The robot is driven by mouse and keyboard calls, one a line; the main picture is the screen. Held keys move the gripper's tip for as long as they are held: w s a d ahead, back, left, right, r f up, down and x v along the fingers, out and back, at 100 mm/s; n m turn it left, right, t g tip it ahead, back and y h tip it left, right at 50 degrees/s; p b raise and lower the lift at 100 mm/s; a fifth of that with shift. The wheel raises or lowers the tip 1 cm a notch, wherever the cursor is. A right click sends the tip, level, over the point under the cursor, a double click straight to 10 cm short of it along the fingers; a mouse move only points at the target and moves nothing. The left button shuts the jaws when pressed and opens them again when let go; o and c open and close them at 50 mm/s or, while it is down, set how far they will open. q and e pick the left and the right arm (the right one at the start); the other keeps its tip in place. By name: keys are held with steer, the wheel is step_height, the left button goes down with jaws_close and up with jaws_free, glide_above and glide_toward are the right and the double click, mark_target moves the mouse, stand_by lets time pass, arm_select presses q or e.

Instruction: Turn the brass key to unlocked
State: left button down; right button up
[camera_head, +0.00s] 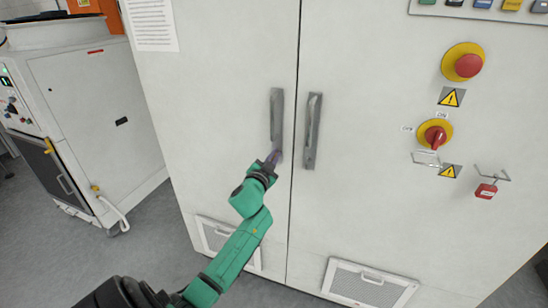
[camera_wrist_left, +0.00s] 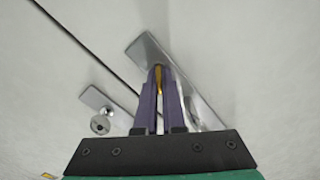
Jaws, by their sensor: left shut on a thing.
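The brass key (camera_wrist_left: 158,77) shows as a narrow yellow strip between the purple fingers of my left gripper (camera_wrist_left: 157,75) in the left wrist view. The fingers are shut on it, in front of the metal handle plate (camera_wrist_left: 146,50), and hide most of it. Its turned angle cannot be told. In the head view my left gripper (camera_head: 273,158) is at the lower end of the left door's grey handle (camera_head: 277,115). The key cannot be made out there. My right gripper is not in view.
The right door's handle (camera_head: 312,130) is close beside, across the door seam. Further right are a red emergency button (camera_head: 468,65), a red rotary switch (camera_head: 436,136) and a red padlock (camera_head: 486,191). Vent grilles (camera_head: 369,285) are low on the doors. A white machine (camera_head: 90,125) stands left.

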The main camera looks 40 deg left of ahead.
arm_select(q)
steer(key=m, duration=0.5)
steer(key=shift+f+m+b, duration=0.2)
steer(key=shift+m+b, duration=0.1)
steer(key=m, duration=0.5)
steer(key=shift+d+f, duration=0.1)
steer(key=shift+m, duration=0.3)
steer(key=c, duration=1)
jaws_free()
steer(key=b+v, duration=0.2)
steer(key=v, duration=1.2)
steer(key=shift+s+d, duration=0.1)
steer(key=shift+s, duration=0.15)
